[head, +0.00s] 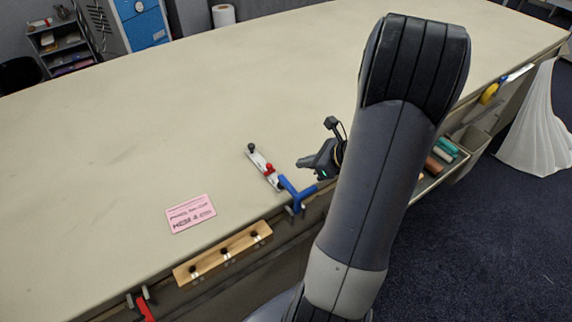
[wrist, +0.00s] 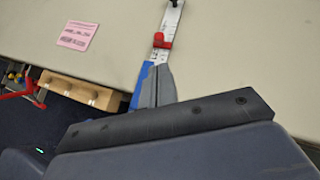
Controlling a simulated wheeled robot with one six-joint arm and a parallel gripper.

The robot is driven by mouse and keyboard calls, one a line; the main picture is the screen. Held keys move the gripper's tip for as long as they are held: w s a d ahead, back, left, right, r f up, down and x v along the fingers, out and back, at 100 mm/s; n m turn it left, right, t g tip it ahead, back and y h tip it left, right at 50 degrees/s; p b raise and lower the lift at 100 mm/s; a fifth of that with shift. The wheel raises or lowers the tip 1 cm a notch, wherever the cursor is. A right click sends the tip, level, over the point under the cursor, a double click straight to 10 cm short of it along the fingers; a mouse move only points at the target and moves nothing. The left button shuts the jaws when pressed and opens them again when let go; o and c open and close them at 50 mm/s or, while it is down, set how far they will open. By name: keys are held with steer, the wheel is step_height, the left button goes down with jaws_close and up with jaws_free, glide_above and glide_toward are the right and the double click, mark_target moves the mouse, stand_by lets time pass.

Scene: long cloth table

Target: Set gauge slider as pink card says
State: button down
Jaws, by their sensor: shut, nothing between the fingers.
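The gauge is a white ruled strip (head: 258,160) lying near the table's front edge, with a dark knob at its far end. A red slider (head: 269,169) sits on it, toward the near end; the slider also shows in the wrist view (wrist: 162,41). The scale marks are too small to read. The pink card (head: 191,213) lies flat to the left; its last line looks like "HEM" and a figure, not surely legible. My gripper (head: 303,163) is shut and empty, right of the slider and apart from it. Its grey fingers (wrist: 155,72) show just below the slider in the wrist view.
A blue clamp (head: 296,190) grips the table edge at the gauge's near end. A wooden rack (head: 222,253) with dark knobs and a red clamp (head: 145,308) are along the front edge. A bin of coloured rolls (head: 440,157) hangs at right. The tabletop (head: 120,130) beyond is clear.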

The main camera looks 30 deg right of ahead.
mark_target(272, 168)
steer(key=x, duration=0.9)
steer(key=shift+w+a+f+p, duration=0.2)
steer(key=shift+w+f+p, duration=0.05)
steer(key=shift+w+p, duration=0.1)
steer(key=shift+w+f, duration=0.1)
steer(key=shift+w+a+f+b, duration=0.1)
steer(key=shift+w+a+b, duration=0.1)
steer(key=shift+w+b, duration=0.4)
steer(key=shift+s+r, duration=0.1)
steer(key=shift+r, duration=0.1)
